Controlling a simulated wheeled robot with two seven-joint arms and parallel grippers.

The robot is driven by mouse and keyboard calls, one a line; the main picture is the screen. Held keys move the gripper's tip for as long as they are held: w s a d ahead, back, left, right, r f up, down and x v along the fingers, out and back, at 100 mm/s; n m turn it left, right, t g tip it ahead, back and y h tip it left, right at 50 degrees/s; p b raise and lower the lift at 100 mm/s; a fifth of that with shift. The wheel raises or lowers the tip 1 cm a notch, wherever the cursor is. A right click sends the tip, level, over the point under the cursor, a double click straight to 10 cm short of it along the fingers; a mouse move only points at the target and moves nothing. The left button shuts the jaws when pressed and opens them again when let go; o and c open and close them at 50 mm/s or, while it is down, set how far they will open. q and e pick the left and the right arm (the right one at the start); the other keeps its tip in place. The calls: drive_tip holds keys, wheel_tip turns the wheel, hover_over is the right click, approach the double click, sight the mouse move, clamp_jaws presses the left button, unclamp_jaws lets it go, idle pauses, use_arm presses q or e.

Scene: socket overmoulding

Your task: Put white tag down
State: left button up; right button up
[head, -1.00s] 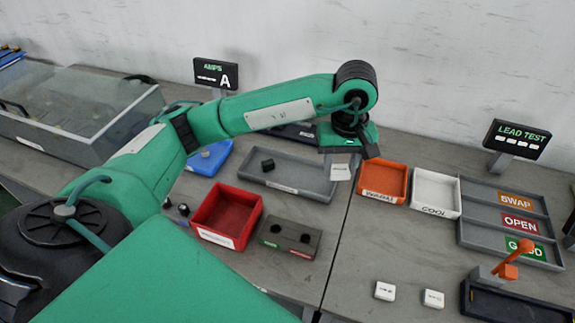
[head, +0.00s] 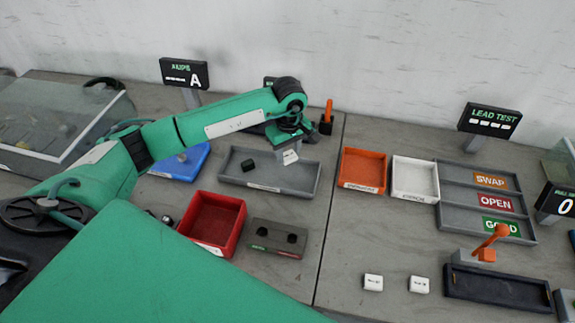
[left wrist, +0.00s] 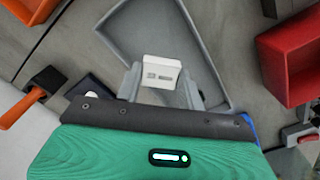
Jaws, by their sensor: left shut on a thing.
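My left gripper (head: 291,146) is shut on a small white tag (head: 290,157) and holds it over the right part of the long grey tray (head: 308,180). In the left wrist view the tag (left wrist: 161,72) sits between the two grey fingertips (left wrist: 163,88), its printed face showing, with the tray (left wrist: 118,28) around and below it. I cannot tell the exact gap between tag and tray floor. Two more white tags (head: 373,282) (head: 419,284) lie on the table at the front. My right gripper is not in view.
A dark cube (head: 248,165) lies in the grey tray. A red bin (head: 243,215) and a two-hole block (head: 277,238) stand in front. An orange bin (head: 363,168) and a white bin (head: 415,178) stand to the right. An orange-handled tool (head: 327,117) stands behind.

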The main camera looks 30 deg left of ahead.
sight(289, 155)
use_arm(q)
wheel_tip(289, 155, down, 3)
drive_tip(key=shift+r, duration=0.1)
drive_tip(key=shift+f+p, duration=0.3)
drive_tip(key=shift+f, duration=0.3)
wheel_tip(289, 155, down, 4)
drive_tip(key=shift+r+p, duration=0.1)
drive_tip(key=shift+p, duration=0.3)
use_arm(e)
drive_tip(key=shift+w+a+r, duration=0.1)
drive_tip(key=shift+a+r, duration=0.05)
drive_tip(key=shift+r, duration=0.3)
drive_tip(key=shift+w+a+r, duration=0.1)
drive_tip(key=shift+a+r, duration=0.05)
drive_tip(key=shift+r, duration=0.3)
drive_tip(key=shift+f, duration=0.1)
use_arm(q)
drive_tip(key=shift+f+b, duration=0.25)
drive_tip(key=shift+b, duration=0.05)
drive_tip(key=o, duration=0.9)
drive_tip(key=shift+o, duration=0.2)
drive_tip(key=shift+r, duration=0.1)
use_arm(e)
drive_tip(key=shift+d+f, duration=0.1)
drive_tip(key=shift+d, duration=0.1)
